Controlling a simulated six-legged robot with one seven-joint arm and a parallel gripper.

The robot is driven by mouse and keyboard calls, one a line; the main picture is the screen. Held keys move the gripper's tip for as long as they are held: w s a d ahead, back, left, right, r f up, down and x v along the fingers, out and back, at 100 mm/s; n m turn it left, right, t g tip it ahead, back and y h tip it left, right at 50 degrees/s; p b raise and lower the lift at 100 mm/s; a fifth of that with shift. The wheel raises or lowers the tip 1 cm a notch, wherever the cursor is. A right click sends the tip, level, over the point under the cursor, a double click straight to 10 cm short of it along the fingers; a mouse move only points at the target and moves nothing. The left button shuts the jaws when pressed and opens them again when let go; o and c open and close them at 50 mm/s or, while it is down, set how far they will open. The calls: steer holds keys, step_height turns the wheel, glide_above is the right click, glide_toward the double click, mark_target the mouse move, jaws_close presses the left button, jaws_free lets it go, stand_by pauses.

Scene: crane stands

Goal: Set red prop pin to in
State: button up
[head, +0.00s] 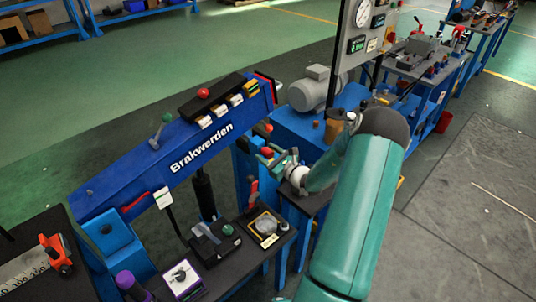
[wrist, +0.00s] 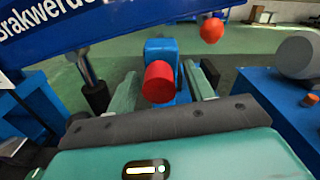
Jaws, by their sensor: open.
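A red cylindrical knob, which looks like the red prop pin (wrist: 158,82), stands out from a blue post (wrist: 162,48) in the wrist view. In the head view the red pin (head: 266,152) is a small spot at my fingertips, partly hidden. My gripper (wrist: 159,70) is open, with one green finger on each side of the knob. The knob appears between the fingers, nearer the left one; I cannot tell whether they touch it. In the head view my gripper (head: 274,158) is beside the blue stand under the boom's right end.
The blue Brakwerden boom (head: 190,145) slopes above and left of my gripper. A red ball (wrist: 212,30) is close above the right finger. A grey motor (head: 316,88) on a blue base is behind. A bench with small controls (head: 228,230) is at front left.

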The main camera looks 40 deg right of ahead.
steer(key=shift+s, duration=0.1)
steer(key=s, duration=1.3)
steer(key=shift+s+d, duration=0.2)
steer(key=shift+s, duration=0.1)
